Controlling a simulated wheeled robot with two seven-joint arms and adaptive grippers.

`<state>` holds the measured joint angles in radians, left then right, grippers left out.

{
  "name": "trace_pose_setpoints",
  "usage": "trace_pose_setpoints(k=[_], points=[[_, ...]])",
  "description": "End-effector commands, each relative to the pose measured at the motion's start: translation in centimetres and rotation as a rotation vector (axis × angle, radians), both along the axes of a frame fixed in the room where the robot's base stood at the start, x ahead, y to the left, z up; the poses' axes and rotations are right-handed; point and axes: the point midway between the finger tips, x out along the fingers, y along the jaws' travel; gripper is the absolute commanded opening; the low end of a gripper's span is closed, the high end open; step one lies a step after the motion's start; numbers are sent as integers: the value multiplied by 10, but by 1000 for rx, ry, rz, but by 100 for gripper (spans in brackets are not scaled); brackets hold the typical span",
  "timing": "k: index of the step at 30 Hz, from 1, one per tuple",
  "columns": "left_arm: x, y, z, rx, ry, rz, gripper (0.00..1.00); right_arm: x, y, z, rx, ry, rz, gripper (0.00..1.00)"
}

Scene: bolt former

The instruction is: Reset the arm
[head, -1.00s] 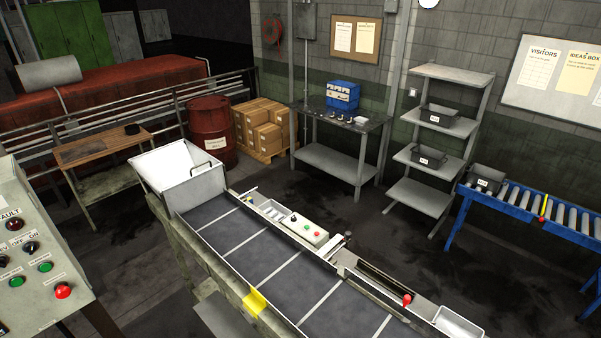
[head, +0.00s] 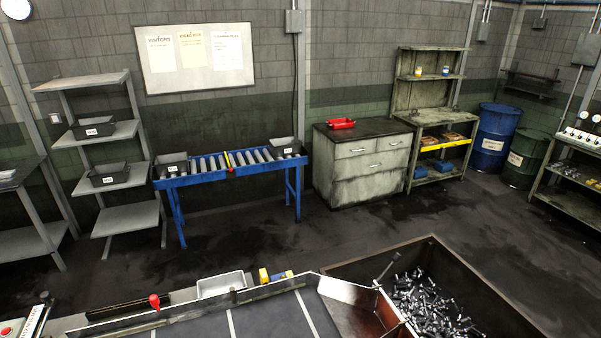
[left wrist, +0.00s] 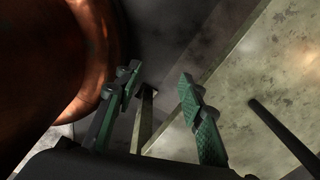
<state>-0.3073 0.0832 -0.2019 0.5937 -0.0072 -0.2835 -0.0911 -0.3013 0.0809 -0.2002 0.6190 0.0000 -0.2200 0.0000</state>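My left gripper (left wrist: 158,88) shows in the left wrist view. Its two green fingers stand apart with nothing between them, so it is open and empty. A shiny reddish-brown curved surface (left wrist: 60,70) fills the left of that view, and a pale stained panel (left wrist: 280,70) fills the right. I cannot tell what either belongs to. Neither of my arms shows in the head view, and my right gripper is not in view.
In the head view, a conveyor (head: 265,322) runs along the front beside a bin of bolts (head: 500,305). A blue roller stand (head: 200,179), a shelf rack (head: 130,217) and a drawer cabinet (head: 365,188) stand behind. The dark floor (head: 240,235) between is clear.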

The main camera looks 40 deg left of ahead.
Motion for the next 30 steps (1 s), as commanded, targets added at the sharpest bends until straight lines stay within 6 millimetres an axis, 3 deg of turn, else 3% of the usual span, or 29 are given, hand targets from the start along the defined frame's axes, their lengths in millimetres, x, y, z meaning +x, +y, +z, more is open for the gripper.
trace_pose_setpoints(k=[3, 6, 30], points=[[27, -6, -13, -14, -71, 72, 37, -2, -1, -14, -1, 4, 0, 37], [36, -7, -13, -19, -94, 94, 37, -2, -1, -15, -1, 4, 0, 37], [36, -7, -13, -19, -94, 94, 37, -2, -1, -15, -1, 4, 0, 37]])
